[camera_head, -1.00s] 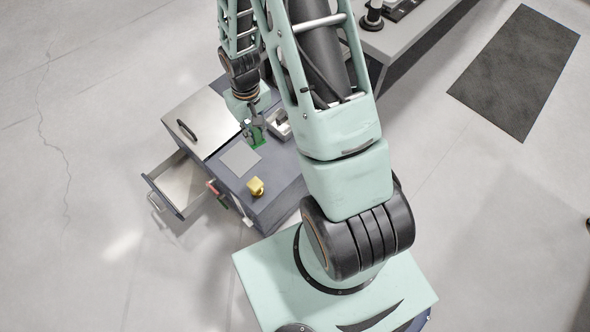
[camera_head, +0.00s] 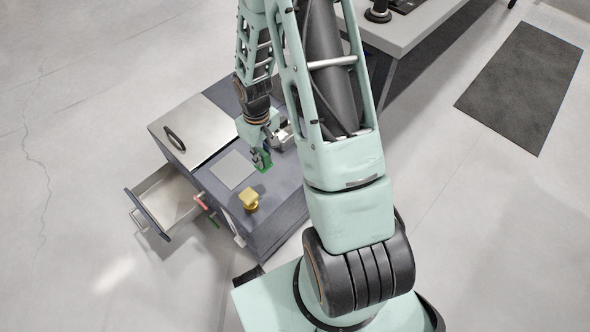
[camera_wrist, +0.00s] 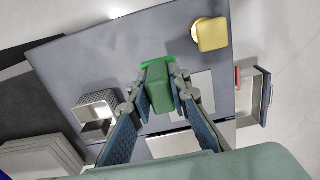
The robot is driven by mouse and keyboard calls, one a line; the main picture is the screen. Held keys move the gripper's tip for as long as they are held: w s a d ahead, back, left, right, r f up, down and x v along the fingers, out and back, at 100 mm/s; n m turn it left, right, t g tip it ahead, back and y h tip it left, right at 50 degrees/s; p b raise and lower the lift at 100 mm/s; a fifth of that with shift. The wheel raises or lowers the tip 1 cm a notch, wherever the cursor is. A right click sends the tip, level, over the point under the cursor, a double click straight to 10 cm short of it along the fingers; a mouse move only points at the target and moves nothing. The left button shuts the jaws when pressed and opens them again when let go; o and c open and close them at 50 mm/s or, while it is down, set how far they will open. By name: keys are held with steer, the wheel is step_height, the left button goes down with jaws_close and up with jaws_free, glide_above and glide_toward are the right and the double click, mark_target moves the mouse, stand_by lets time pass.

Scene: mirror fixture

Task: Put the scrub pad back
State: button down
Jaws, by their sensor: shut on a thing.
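The scrub pad is a green block (camera_wrist: 160,88) between my gripper's fingers in the wrist view. My gripper (camera_wrist: 162,92) is shut on it. In the head view, my gripper (camera_head: 261,155) holds the green pad (camera_head: 264,164) over or at the blue-grey cabinet top (camera_head: 282,185), right of a light grey square (camera_head: 232,169). A brighter green edge shows just past the pad in the wrist view. I cannot tell whether it belongs to the pad, or whether the pad touches the top.
A yellow block (camera_head: 249,199) stands near the cabinet's front edge. A grey perforated basket (camera_wrist: 97,104) stands on the top. A drawer (camera_head: 163,203) is open at the left. A metal panel with a black handle (camera_head: 175,137) lies behind. A grey bench (camera_head: 400,28) stands farther back.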

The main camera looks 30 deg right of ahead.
steer(key=d+f, duration=0.2)
steer(key=d, duration=0.1)
steer(key=d+f+b, duration=0.1)
steer(key=d+f, duration=0.2)
steer(key=d+f+b, duration=0.1)
steer(key=d+f, duration=0.1)
steer(key=d, duration=0.1)
steer(key=shift+d+f, duration=0.35)
steer(key=shift+f, duration=0.05)
steer(key=shift+d+f+b, duration=0.15)
steer(key=shift+f+b, duration=0.25)
steer(key=shift+f, duration=0.5)
steer(key=shift+d+f+b, duration=0.1)
steer(key=shift+f+b, duration=0.25)
steer(key=shift+f, duration=0.5)
steer(key=shift+f, duration=0.1)
steer(key=shift+f, duration=0.15)
steer(key=c, duration=1.8)
jaws_free()
